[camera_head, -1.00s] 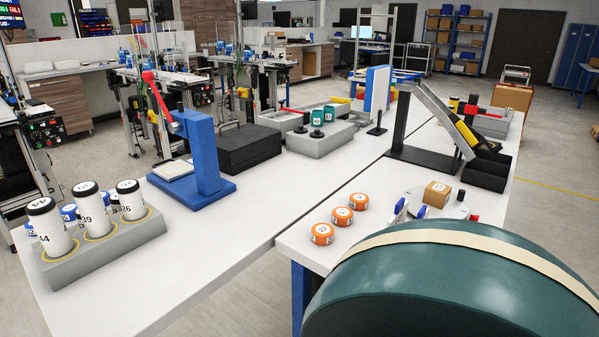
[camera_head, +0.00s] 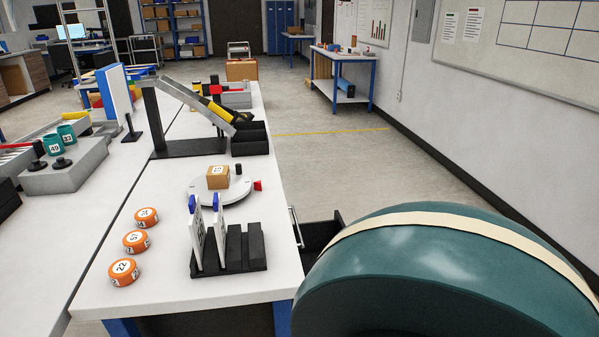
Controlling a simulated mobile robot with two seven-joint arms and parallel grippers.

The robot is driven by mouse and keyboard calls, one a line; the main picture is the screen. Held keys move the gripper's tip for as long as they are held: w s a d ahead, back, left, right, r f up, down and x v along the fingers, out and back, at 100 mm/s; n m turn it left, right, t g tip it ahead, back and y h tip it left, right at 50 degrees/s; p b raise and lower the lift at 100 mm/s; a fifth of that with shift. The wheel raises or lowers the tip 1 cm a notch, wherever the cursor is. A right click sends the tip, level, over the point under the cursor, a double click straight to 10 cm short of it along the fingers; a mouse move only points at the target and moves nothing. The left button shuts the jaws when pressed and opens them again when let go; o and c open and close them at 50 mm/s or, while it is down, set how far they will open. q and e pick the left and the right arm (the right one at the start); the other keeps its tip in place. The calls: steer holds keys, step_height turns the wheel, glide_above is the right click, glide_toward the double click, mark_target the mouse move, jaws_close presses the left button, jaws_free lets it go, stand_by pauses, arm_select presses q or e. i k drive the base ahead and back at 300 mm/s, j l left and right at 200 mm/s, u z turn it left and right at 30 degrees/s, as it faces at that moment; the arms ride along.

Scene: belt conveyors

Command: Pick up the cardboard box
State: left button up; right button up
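A small cardboard box (camera_head: 218,178) with a white label on top sits on a round white plate (camera_head: 201,191) on the white table. The box is upright, and nothing is touching it from above. A larger cardboard box (camera_head: 241,70) stands on the far side, beyond the table's end. Neither of my grippers shows in the view.
A black rack (camera_head: 243,251) holding upright white panels (camera_head: 195,238) stands just in front of the plate. Three orange discs (camera_head: 123,271) lie to the left. A sloped chute (camera_head: 192,98) stands behind. Open floor (camera_head: 335,170) lies right of the table. The lower right is blocked from view.

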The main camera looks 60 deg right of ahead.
mark_target(218, 177)
steer(key=z, duration=1.85)
